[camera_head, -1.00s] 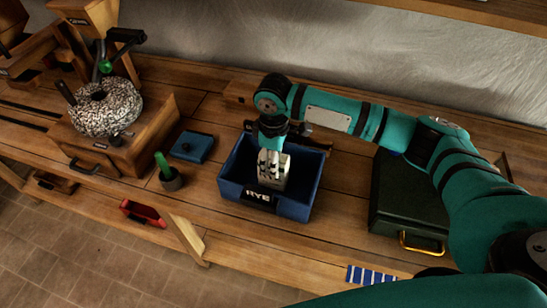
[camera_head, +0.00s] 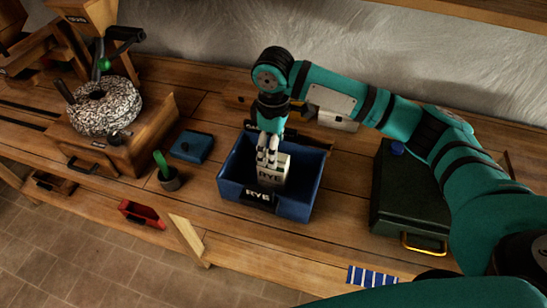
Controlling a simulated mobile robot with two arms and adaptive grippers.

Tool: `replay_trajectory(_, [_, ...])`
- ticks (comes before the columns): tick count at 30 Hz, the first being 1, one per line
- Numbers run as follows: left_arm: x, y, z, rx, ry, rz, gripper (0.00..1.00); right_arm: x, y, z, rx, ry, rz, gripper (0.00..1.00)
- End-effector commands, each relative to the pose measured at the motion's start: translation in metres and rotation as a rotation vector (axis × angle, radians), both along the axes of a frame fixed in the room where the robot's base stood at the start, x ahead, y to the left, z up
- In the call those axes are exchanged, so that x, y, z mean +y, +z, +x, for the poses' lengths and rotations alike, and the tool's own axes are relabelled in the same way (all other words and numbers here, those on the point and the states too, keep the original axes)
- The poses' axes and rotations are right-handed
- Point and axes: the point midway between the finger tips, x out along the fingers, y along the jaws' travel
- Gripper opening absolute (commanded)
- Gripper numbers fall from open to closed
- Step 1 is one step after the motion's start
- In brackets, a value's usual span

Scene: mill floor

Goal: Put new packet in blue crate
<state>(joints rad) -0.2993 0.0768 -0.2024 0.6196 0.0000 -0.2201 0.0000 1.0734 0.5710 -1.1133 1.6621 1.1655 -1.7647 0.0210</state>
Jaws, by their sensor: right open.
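The blue crate (camera_head: 303,210) stands on the wooden bench, with a dark label reading RYE on its front. A pale packet (camera_head: 274,173) marked RYE sits inside the crate, roughly upright. My right gripper (camera_head: 267,160) is just above the packet's top, over the crate. Its fingers are open; whether they touch the packet I cannot tell. The bottom of the packet is hidden by the crate's front wall. My left gripper is out of view.
A dark green case (camera_head: 405,205) with a brass handle stands right of the crate. A red tray (camera_head: 141,213) is near the bench front.

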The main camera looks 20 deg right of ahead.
Motion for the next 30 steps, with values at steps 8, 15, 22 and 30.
replay_trajectory(8, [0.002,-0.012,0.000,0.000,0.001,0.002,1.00,0.001,0.052,0.000,-0.001,0.000,0.002,0.72])
replay_trajectory(15, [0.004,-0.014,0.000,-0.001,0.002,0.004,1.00,0.001,0.069,0.000,0.001,0.000,0.001,0.72])
replay_trajectory(22, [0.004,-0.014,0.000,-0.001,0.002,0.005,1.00,0.000,0.070,0.000,0.002,-0.001,0.001,0.72])
replay_trajectory(30, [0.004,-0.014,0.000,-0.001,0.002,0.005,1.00,0.000,0.069,0.000,0.001,-0.001,0.000,0.72])
